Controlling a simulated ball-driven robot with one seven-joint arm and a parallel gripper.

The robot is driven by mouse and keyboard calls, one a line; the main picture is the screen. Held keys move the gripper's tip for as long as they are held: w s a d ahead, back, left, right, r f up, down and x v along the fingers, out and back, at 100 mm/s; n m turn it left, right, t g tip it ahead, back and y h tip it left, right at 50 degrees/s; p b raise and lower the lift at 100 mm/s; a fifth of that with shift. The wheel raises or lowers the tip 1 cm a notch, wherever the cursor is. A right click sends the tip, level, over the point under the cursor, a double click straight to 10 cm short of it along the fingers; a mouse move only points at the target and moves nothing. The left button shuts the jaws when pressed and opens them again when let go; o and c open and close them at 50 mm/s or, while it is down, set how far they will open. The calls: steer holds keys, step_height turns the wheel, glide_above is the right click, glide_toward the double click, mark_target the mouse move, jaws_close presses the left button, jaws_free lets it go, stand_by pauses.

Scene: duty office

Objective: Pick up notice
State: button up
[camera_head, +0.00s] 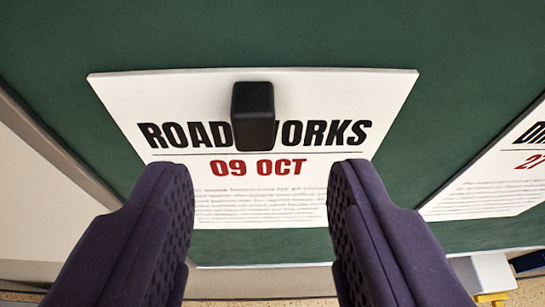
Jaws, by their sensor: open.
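The notice (300,95) is a white sheet on a green board, with "ROAD WORKS" in black and "09 OCT" in red above small grey lines. A black block (253,115) stands out from its upper middle and hides part of the heading. My gripper (261,185) is open, with one dark purple finger to each side in front of the sheet's lower half. Nothing is between the fingers. The block is above the gap between the fingertips in the picture. I cannot tell how far the fingertips are from the sheet.
The green board (270,35) is bare above the notice. A second white notice (490,190) with black and red print hangs at the right, cut off by the picture edge. A pale frame edge (60,150) runs along the left. Small objects (490,275) are at the lower right.

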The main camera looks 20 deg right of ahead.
mark_target(254, 142)
steer(key=p+x, duration=0.1)
steer(key=x, duration=0.3)
steer(key=shift+w+a+f, duration=0.1)
steer(key=shift+w, duration=0.1)
steer(key=shift+s, duration=0.1)
jaws_close()
